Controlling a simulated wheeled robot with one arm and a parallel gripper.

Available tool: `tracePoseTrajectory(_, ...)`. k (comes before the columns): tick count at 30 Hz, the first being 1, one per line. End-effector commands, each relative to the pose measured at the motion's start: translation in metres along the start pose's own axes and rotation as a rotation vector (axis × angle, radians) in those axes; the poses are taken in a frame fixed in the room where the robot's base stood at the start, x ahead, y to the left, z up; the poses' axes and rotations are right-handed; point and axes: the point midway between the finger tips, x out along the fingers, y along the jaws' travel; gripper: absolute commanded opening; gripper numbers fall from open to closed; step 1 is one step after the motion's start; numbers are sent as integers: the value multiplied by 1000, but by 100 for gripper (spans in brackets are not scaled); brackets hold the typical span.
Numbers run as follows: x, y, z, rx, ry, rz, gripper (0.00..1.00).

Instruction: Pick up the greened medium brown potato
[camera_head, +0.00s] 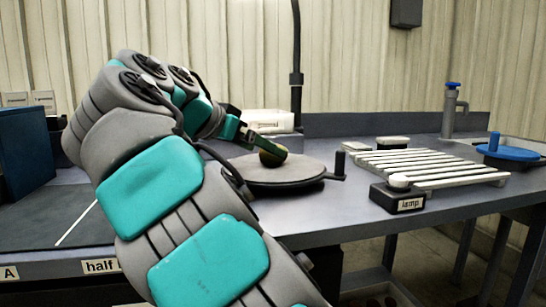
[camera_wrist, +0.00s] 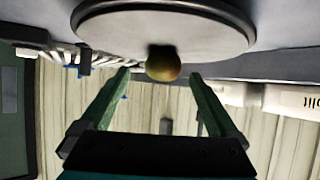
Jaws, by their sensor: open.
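The potato (camera_head: 272,156) is brown with a green tint and rests on a round grey turntable (camera_head: 290,178). In the wrist view the potato (camera_wrist: 163,64) sits near the edge of the round plate (camera_wrist: 110,30), which appears upside down. My gripper (camera_head: 268,147) reaches over the plate from the left, with a finger beside the potato. In the wrist view my gripper (camera_wrist: 160,78) is open, with one green finger on each side and the potato between and just beyond the tips. Contact is not clear.
A black knob (camera_head: 340,164) rises at the plate's right edge. A blue-topped round item (camera_head: 508,152) is at the far right. A blue bin (camera_head: 25,150) stands left.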

Motion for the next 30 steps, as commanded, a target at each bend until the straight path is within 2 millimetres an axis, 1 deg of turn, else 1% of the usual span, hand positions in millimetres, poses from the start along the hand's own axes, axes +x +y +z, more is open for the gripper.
tracePoseTrajectory(6,25,-4,4,-1,-2,3,96)
tracePoseTrajectory(10,38,-3,3,2,-2,2,96)
tracePoseTrajectory(13,43,-4,3,1,-1,-1,96)
tracePoseTrajectory(19,43,-4,3,1,-1,-1,95)
tracePoseTrajectory(30,43,-4,3,1,-1,0,53)
